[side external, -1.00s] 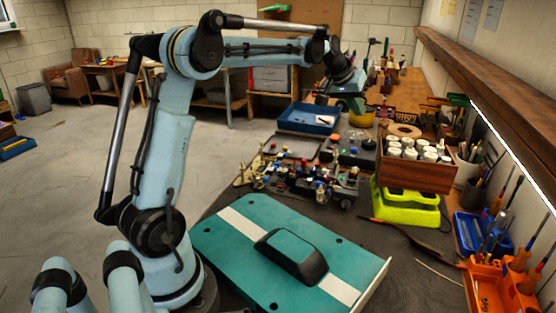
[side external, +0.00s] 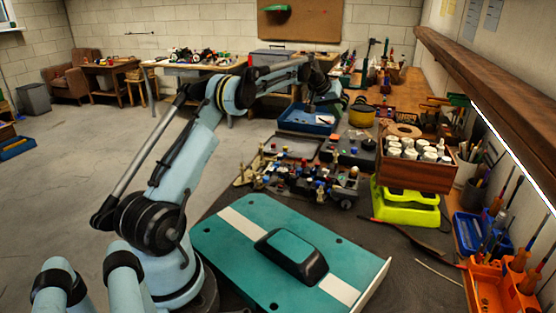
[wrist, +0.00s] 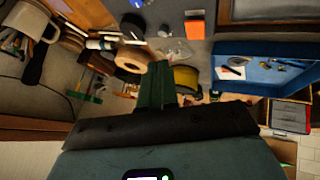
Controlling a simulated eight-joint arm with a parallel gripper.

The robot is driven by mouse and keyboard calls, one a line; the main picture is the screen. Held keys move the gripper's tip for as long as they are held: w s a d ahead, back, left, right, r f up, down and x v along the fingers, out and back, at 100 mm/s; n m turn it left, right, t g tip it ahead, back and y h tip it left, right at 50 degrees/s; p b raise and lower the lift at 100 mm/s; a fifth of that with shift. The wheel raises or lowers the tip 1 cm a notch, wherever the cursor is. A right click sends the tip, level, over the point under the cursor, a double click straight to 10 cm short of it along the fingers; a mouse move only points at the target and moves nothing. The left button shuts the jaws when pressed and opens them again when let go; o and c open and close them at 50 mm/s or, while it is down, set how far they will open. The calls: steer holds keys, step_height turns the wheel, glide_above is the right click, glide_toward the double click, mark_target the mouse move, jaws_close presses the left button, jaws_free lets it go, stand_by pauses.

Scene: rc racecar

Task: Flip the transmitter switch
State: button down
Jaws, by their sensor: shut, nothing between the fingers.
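My gripper (side external: 338,108) is at the end of the raised arm, above the back of the bench near the blue tray, small and partly obscured in the side view. In the wrist view its green fingers (wrist: 157,85) are together with nothing between them. I cannot pick out the transmitter or its switch for certain in either view. A dark device (side external: 357,152) lies on the bench behind the open car chassis (side external: 312,182), but I cannot tell what it is. The teal car body (side external: 225,240) lies on the front of the bench.
A blue tray (side external: 290,120) stands on the bench, also in the wrist view (wrist: 237,75). A yellow round container (side external: 362,116) is beside it. A wooden crate of white bottles (side external: 440,178) sits on a lime green stand (side external: 405,212). A shelf (side external: 490,75) overhangs the right side.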

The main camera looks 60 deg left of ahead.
mark_target(328, 146)
steer(key=shift+f, duration=0.1)
steer(key=shift+s+a+f, duration=0.2)
steer(key=shift+f, duration=1.2)
steer(key=shift+s+a+f, duration=0.15)
steer(key=shift+a+f, duration=0.05)
steer(key=shift+f, duration=1.2)
steer(key=shift+s+a+f, duration=0.2)
steer(key=shift+f, duration=1.2)
steer(key=shift+f, duration=0.1)
steer(key=shift+f, duration=0.35)
steer(key=shift+s+a+f, duration=0.1)
steer(key=shift+f, duration=0.2)
steer(key=shift+r, duration=0.2)
steer(key=shift+r, duration=0.55)
steer(key=shift+w+d+r, duration=0.15)
steer(key=shift+r, duration=0.7)
steer(key=shift+w+d+r, duration=0.1)
steer(key=shift+d+r, duration=0.05)
steer(key=shift+r, duration=0.65)
steer(key=shift+w+d+r, duration=0.15)
steer(key=shift+r, duration=0.7)
